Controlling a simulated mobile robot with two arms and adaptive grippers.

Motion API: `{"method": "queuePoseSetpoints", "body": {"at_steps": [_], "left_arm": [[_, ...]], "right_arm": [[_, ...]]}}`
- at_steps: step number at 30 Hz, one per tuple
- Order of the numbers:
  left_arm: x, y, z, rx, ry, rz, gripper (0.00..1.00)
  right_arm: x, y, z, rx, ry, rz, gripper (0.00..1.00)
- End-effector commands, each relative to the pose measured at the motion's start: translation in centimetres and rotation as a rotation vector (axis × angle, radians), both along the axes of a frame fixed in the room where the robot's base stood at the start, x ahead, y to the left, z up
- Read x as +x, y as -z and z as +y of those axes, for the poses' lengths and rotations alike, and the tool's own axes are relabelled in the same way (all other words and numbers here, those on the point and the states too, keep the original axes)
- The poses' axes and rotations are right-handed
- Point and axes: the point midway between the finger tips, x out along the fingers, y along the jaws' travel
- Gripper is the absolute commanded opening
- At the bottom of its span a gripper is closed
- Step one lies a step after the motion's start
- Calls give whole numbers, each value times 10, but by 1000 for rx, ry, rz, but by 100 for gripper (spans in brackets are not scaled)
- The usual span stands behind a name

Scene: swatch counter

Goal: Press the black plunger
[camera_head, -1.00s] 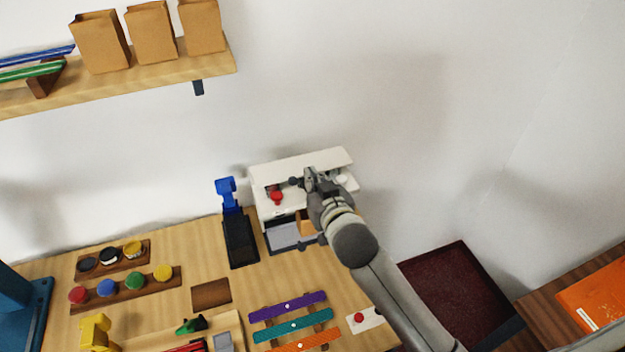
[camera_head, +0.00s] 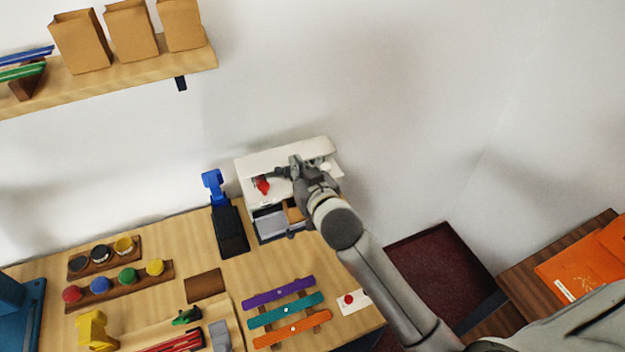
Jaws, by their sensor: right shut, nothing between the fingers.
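A white machine (camera_head: 258,163) stands at the back of the counter. It has a red plunger (camera_head: 262,186) at its left and a pale knob (camera_head: 326,167) at its right. My right gripper (camera_head: 291,168) is shut and empty, over the middle of the machine, between these two. A small dark piece shows at the gripper's left side; I cannot tell whether it is the black plunger or part of a finger. The gripper hides most of the machine's middle, so contact cannot be seen. My left gripper is out of view.
A black stand with a blue top (camera_head: 230,232) is close left of the machine. Purple, teal and orange strips (camera_head: 278,292) and a red button on a white plate (camera_head: 349,300) lie in front. A shelf with paper bags (camera_head: 131,31) hangs above left.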

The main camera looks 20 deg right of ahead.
Motion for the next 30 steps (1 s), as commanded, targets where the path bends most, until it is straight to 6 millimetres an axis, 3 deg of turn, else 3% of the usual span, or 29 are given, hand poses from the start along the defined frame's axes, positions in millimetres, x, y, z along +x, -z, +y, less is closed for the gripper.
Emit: {"method": "queuePoseSetpoints", "body": {"at_steps": [2, 5, 18, 30], "left_arm": [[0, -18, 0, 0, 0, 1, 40], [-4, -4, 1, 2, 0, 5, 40], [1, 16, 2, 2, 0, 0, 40], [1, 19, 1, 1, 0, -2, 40]], "right_arm": [[4, -19, -2, 0, 0, -3, 0], [-11, -12, -2, 2, -2, -2, 0], [-77, -30, -4, 1, -2, -3, 0], [-93, -37, -5, 0, -1, -4, 0]]}}
